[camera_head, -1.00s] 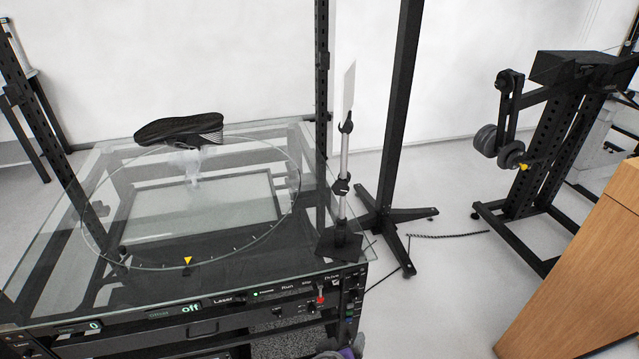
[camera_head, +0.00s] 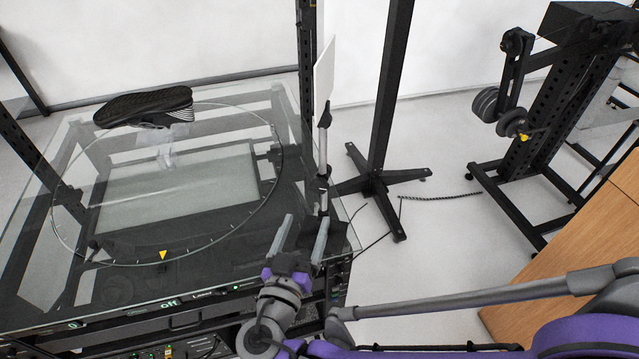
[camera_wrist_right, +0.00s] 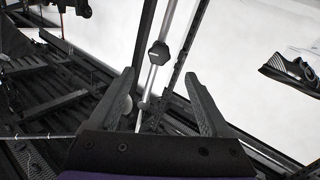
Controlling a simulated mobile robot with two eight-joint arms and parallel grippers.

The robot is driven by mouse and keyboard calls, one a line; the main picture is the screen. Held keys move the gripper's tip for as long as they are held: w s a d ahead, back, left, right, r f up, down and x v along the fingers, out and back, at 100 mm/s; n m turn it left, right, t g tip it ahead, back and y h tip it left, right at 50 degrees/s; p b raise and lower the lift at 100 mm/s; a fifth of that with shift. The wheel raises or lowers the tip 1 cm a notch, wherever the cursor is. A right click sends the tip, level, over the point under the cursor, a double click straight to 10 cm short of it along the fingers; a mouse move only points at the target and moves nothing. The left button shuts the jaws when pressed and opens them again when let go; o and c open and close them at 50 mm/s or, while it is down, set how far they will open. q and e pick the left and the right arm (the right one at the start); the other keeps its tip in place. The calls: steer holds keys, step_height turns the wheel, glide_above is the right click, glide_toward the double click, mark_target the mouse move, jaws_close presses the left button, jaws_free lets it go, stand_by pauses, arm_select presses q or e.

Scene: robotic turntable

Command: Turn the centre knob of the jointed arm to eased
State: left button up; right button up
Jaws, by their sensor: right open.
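The jointed arm (camera_head: 323,150) is a thin silver rod with dark joints, standing upright at the right corner of the glass turntable and holding a white card (camera_head: 323,75). Its dark centre knob (camera_head: 322,184) is small in the head view, just above my right gripper's fingertips. In the right wrist view the knob (camera_wrist_right: 158,53) is a dark faceted block on the rod, beyond the fingertips and roughly centred between them. My right gripper (camera_head: 306,219) is open, its two grey fingers apart; it also shows in the wrist view (camera_wrist_right: 160,78). The knob's setting cannot be read. My left gripper is not in view.
The glass top (camera_head: 70,270) carries a dark shoe (camera_head: 145,106) on a clear stand. A black post on a cross-shaped foot (camera_head: 375,185) stands behind the jointed arm. A black weight rack (camera_head: 540,140) and a wooden cabinet (camera_head: 590,240) are at the right.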

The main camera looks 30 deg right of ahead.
mark_target(318, 189)
steer(key=x, duration=0.9)
steer(key=shift+w+d+p, duration=0.25)
steer(key=shift+p, duration=0.05)
jaws_close()
